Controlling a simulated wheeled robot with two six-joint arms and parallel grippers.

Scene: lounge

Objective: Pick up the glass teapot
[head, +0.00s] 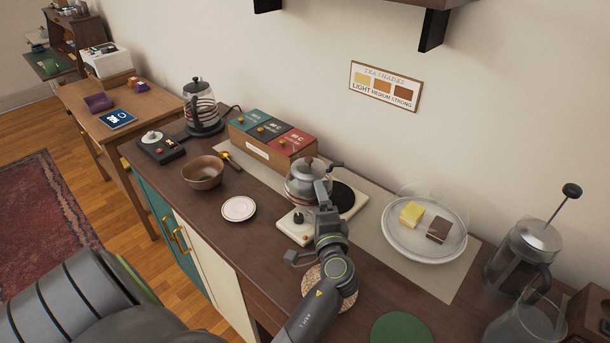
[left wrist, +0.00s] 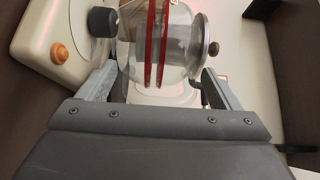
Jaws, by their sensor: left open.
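The glass teapot (head: 303,184) stands on a white two-plate warmer (head: 299,232) on the sideboard, with red bands round its clear body and a dark handle. My left gripper (head: 322,192) is open at the near side of the teapot and partly hides it. In the left wrist view the teapot (left wrist: 175,50) lies between the two open fingers of the gripper (left wrist: 160,88). I cannot tell whether the fingers touch the glass. My right gripper is not in view.
A dark round hotplate (head: 343,197) is right of the teapot. A plate with cake pieces (head: 425,243) under a clear cover and a French press (head: 523,255) stand further right. A tea box (head: 271,137), bowl (head: 203,172) and saucer (head: 238,209) are to the left.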

